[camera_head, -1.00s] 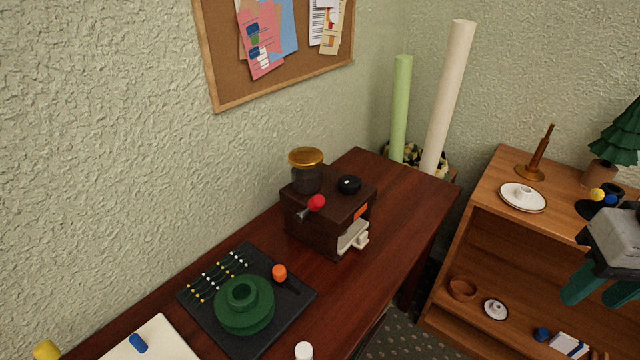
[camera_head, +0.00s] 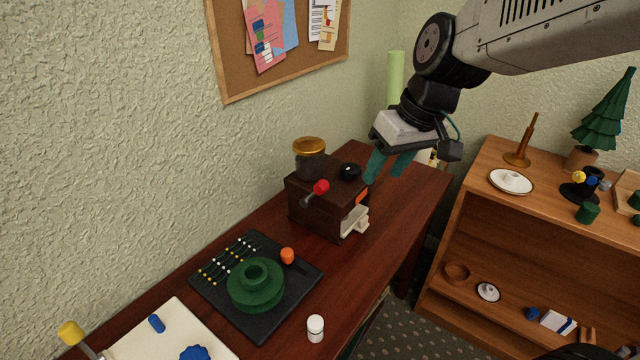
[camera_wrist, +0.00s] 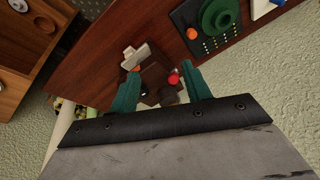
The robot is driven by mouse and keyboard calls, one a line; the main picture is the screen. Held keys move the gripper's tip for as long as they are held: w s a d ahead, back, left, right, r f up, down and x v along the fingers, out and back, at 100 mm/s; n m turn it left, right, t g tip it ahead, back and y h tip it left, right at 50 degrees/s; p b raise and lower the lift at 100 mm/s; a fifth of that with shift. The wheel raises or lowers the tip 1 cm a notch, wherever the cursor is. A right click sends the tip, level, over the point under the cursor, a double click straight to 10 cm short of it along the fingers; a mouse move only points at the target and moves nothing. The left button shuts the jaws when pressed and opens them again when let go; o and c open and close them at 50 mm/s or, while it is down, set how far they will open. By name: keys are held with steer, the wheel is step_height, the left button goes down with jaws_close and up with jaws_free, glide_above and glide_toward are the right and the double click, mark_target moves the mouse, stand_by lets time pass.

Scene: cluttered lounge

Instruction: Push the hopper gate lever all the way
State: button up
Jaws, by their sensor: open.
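The hopper machine is a dark brown box (camera_head: 320,215) on the dark red wooden table, with a glass hopper jar (camera_head: 310,165) under a gold lid, a black knob (camera_head: 349,172), an orange tab and a white drawer-like spout (camera_head: 353,222). Its lever has a red ball end (camera_head: 321,187) on the near left face. My gripper (camera_head: 385,180), with green fingers, is open and empty, above and right of the box in the head view. In the wrist view the red ball (camera_wrist: 173,78) and brown box (camera_wrist: 155,75) show between the open fingers (camera_wrist: 160,90); part of the box is hidden.
A black tray (camera_head: 215,285) holds a green stepped wheel (camera_head: 256,285) and an orange knob left of the box. A white bottle (camera_head: 315,328) stands near the table's front edge. Shelves (camera_head: 530,250) stand to the right. The table (camera_head: 410,200) is clear right of the box.

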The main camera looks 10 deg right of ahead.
steer(key=n+y, duration=0.1)
steer(key=n, duration=0.1)
glide_above(324, 182)
steer(key=s+d, duration=0.2)
step_height(324, 182, down, 6)
steer(key=shift+t, duration=0.3)
steer(key=x, duration=0.7)
steer(key=shift+w+f, duration=0.15)
steer(key=shift+f, duration=0.05)
